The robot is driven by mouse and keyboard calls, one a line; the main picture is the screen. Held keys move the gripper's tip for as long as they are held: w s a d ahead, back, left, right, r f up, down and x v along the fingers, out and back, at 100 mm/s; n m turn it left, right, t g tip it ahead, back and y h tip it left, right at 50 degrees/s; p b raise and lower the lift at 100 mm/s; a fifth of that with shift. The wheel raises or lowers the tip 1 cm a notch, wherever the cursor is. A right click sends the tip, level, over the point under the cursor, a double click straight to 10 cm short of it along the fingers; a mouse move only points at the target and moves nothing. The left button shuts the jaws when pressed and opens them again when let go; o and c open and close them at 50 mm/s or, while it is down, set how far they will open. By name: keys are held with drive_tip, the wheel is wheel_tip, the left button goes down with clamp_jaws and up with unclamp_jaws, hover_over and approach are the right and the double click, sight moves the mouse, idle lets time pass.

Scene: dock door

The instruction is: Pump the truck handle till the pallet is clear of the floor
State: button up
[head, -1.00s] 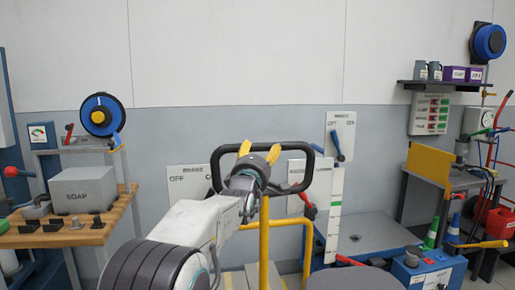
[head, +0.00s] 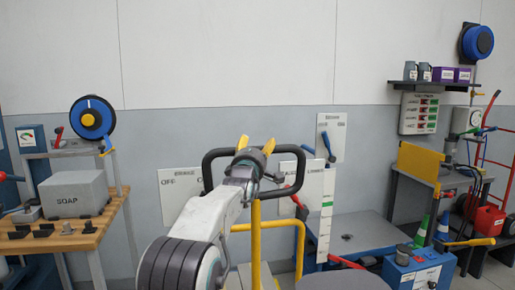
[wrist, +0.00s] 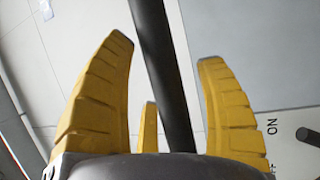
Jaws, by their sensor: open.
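The truck handle, a black loop (head: 213,158), stands upright near the middle of the head view, above a yellow post (head: 256,235). My gripper (head: 256,145) is at the top bar of the loop, with its yellow fingers spread and pointing up. In the wrist view a dark bar (wrist: 165,70) runs between the open yellow fingers (wrist: 165,95), with gaps on both sides. I cannot tell whether any finger touches it. My arm hides the lower part of the truck, and I cannot make out the pallet or its height.
A wooden bench (head: 90,238) with a grey SOAP box (head: 75,197) stands at left. A yellow rail (head: 285,224) stands close to my arm.

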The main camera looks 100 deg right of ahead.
drive_tip(key=shift+c, duration=0.2)
drive_tip(key=c, duration=1.2)
drive_tip(key=shift+c, duration=0.3)
drive_tip(key=shift+f, duration=0.1)
